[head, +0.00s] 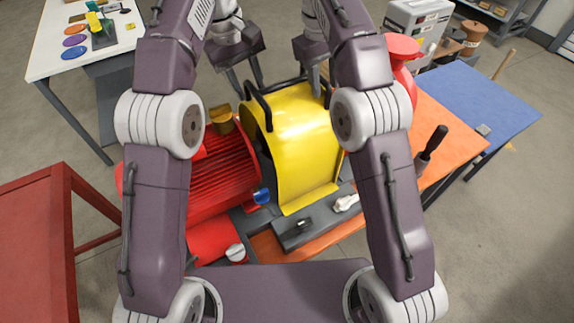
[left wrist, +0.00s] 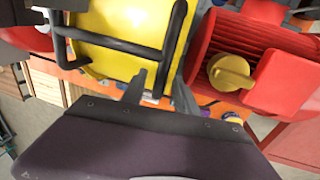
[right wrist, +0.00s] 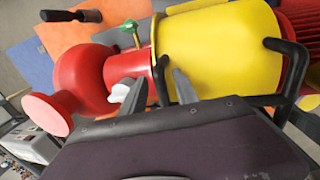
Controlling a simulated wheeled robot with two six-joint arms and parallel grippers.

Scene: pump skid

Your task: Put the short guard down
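The yellow curved guard (head: 297,140) stands upright between the ribbed red motor (head: 222,172) and the red pump (head: 403,62). It has black bar handles (head: 250,108). My left gripper (head: 249,84) is over its far left part. In the left wrist view, its fingers (left wrist: 159,78) are apart, either side of a black handle bar (left wrist: 110,42). My right gripper (head: 316,80) is over the far right part.
A dark grey base rail (head: 290,236) with small parts lies in front of the guard. The orange bench top (head: 450,118) holds a dark-handled tool (head: 431,146). A blue table top (head: 485,100) and a white table (head: 65,50) stand beyond. A red stand (head: 35,220) is at left.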

